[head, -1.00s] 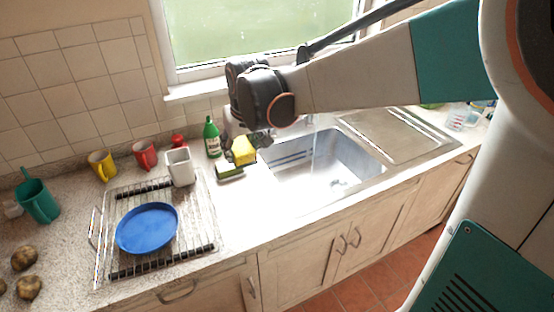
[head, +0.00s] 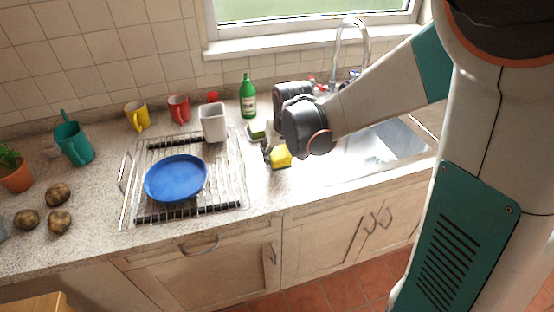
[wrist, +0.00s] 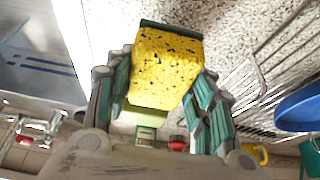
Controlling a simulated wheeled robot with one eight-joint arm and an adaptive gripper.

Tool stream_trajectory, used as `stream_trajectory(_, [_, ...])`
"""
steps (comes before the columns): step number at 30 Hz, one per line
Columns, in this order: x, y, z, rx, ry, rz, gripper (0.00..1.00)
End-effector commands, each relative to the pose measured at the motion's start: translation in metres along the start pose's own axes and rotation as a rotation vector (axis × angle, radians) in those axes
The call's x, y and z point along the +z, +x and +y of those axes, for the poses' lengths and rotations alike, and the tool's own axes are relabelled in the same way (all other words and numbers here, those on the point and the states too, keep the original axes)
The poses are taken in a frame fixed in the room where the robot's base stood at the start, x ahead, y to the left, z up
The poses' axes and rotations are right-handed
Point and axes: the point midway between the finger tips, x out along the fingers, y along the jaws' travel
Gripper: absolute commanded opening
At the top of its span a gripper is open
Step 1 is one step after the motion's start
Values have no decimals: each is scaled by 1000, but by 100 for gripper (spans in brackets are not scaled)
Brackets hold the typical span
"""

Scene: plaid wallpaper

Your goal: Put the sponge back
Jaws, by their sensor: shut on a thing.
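The sponge (head: 281,158) is a yellow block with dark specks and a dark green layer on one side. My gripper (head: 269,152) is shut on it, over the counter between the drying rack and the sink. In the wrist view the sponge (wrist: 165,65) sits between the two green-padded fingers, its yellow face toward the camera. I cannot tell whether it touches the counter. A small green item (head: 257,130) with a paler edge lies on the counter behind my gripper, in front of the green bottle (head: 248,97).
The sink (head: 400,138) is at right, partly behind my arm. Yellow (head: 138,116) and red (head: 178,107) mugs stand by the wall. Bare counter lies in front of the sponge.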

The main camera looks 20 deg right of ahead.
Motion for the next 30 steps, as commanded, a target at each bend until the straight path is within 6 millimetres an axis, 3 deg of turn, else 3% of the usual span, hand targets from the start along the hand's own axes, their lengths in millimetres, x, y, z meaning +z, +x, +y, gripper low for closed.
stream_trajectory(6, [12,31,0,0,0,0,27])
stream_trajectory(18, [14,34,0,0,0,0,27])
stream_trajectory(19, [14,34,0,0,0,0,54])
stream_trajectory(21, [14,34,0,0,0,0,69])
stream_trajectory(30, [14,33,0,0,0,0,69])
